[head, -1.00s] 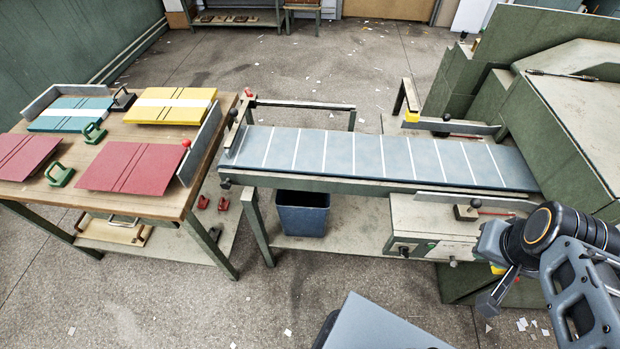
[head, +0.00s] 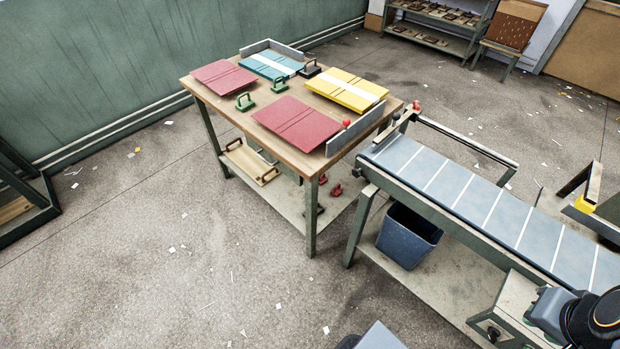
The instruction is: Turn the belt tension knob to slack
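The conveyor belt (head: 480,208), blue-grey with white cross lines, runs from the middle to the right edge in the head view. A dark round knob (head: 492,335) shows on the front of the pale box (head: 515,306) under the belt, at the bottom right. A small dark fitting also shows at the belt's left end. I cannot tell which of these is the belt tension knob, or how it is set. Part of my arm shows in the bottom right corner. My gripper's fingers are outside the picture.
A wooden table (head: 290,157) left of the belt holds red, teal and yellow boards and green-handled tools. A blue bin (head: 408,237) stands under the belt. Shelves (head: 440,25) stand at the back. The floor at the front left is open, with paper scraps.

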